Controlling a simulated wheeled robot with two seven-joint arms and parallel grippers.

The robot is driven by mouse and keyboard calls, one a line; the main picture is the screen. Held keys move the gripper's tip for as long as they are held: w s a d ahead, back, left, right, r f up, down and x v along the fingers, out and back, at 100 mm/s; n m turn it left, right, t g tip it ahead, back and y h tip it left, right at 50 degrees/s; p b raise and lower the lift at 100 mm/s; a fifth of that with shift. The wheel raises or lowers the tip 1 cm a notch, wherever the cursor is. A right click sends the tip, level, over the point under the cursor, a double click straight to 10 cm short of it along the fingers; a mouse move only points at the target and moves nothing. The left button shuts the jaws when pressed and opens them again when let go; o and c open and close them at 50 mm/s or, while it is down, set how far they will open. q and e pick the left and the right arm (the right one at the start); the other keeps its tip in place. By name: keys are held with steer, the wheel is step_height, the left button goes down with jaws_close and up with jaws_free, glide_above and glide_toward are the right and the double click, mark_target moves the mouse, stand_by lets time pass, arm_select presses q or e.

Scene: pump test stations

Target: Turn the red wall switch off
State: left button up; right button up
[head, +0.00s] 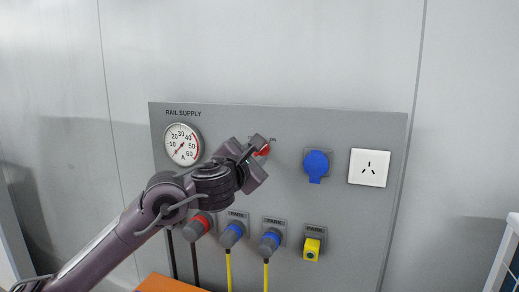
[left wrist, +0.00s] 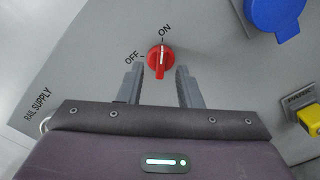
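The red wall switch (left wrist: 161,61) is a round rotary knob on the grey panel, with OFF and ON printed beside it. In the left wrist view its white mark lines up with ON. In the head view only a bit of the red switch (head: 263,150) shows behind my left gripper (head: 262,160). In the left wrist view my left gripper (left wrist: 158,85) is open, its two fingers apart on either side of the knob's lower part. I cannot tell whether they touch it. My right gripper is in neither view.
The grey panel (head: 340,240) also carries a dial gauge (head: 183,144), a blue capped socket (head: 316,164) and a white outlet (head: 369,167). Below are a red plug (head: 197,227), blue plugs (head: 232,235) with yellow cables, and a yellow connector (head: 312,247). An orange surface (head: 165,284) lies at the bottom.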

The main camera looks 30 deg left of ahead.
arm_select(q)
steer(key=x, duration=0.3)
steer(key=shift+w+p, duration=0.25)
steer(key=shift+p, duration=0.05)
steer(key=shift+c, duration=0.3)
steer(key=shift+f, duration=0.1)
jaws_close()
